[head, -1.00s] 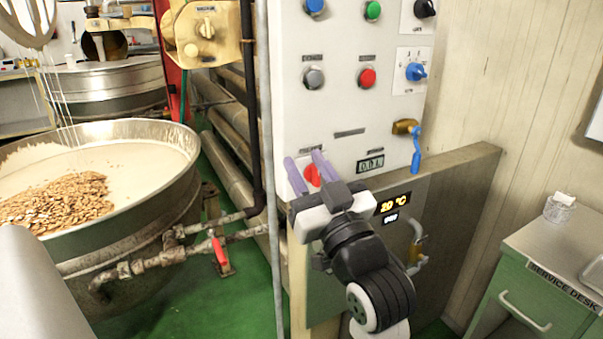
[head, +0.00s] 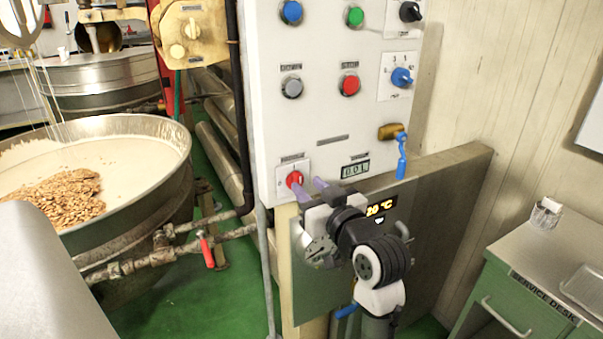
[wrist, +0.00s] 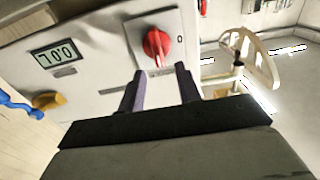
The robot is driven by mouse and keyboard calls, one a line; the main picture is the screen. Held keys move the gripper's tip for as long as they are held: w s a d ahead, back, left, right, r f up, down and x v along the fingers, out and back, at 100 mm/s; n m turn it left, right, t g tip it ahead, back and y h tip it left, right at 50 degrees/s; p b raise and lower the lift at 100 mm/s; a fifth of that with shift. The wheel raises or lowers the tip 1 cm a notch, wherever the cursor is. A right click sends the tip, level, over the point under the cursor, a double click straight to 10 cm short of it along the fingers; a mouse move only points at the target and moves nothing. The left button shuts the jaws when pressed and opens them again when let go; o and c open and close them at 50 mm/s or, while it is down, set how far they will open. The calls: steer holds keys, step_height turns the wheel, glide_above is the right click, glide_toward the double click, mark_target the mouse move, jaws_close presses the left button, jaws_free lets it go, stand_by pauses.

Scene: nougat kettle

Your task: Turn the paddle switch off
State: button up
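A red rotary switch (head: 295,179) sits on a small white plate at the lower left of the white control panel; I take it to be the paddle switch, though its label is unreadable. In the wrist view the red switch (wrist: 156,46) is just beyond the fingertips, its grip bar nearly upright in the picture, with a "0" mark to its right. My gripper (head: 308,186) has its two purple fingers apart, slightly below and right of the switch in the head view. In the wrist view my gripper (wrist: 160,70) is empty, with a gap between fingertips and switch.
A digital display (head: 355,169) and a brass valve with a blue handle (head: 401,160) are right of the switch. Several buttons and knobs are above, including a red button (head: 349,84). A large kettle (head: 150,190) stands left, a service desk (head: 530,260) right.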

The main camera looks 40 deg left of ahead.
mark_target(300, 178)
steer(key=shift+p+x, duration=0.35)
steer(key=shift+x, duration=1.7)
steer(key=shift+c, duration=0.4)
jaws_close()
